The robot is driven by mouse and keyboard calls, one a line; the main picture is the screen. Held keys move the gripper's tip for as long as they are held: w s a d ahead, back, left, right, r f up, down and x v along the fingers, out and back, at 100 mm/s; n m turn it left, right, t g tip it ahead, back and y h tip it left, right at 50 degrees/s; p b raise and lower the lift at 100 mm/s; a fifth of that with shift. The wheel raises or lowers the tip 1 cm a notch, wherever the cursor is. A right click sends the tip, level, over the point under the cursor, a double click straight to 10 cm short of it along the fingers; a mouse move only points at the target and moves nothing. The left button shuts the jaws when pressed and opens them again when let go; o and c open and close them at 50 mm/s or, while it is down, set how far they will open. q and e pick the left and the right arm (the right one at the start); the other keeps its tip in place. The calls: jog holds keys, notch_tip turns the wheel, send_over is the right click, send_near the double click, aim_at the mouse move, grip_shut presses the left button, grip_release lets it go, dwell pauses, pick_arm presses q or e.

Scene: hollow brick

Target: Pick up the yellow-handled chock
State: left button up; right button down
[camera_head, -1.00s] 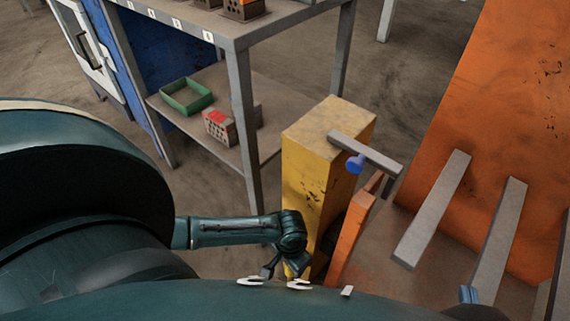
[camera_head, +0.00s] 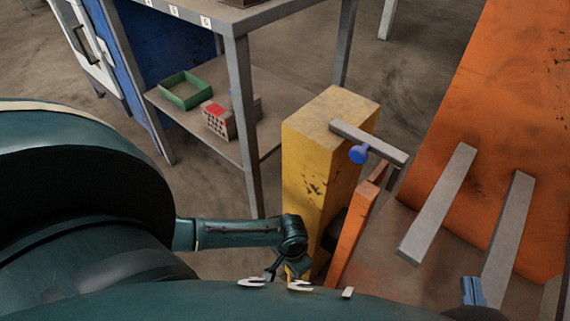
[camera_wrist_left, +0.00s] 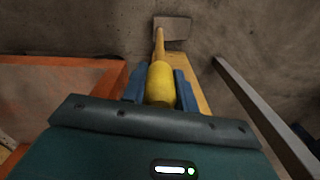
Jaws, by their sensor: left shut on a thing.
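In the left wrist view, the chock (camera_wrist_left: 172,27) shows as a grey-brown block on a thin stick, with a thick yellow handle (camera_wrist_left: 161,78) at the near end. My left gripper (camera_wrist_left: 160,92) has its two blue fingers on either side of the yellow handle and is shut on it. The head view does not show the chock; my own body covers the lower part. My right gripper (camera_head: 473,290) shows only as a small blue part at the lower right edge of my body. Whether it is open or shut is unclear.
A yellow post (camera_head: 306,165) with a grey bar and blue knob (camera_head: 358,153) stands in the middle. Grey fork bars (camera_head: 440,205) and an orange panel (camera_head: 520,120) are on the right. A table (camera_head: 243,130) holds a green tray (camera_head: 186,90) and hollow brick (camera_head: 220,120) on its shelf.

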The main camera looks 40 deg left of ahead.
pick_arm(q)
grip_shut()
dwell(0.8)
jog(key=shift+r, duration=0.1)
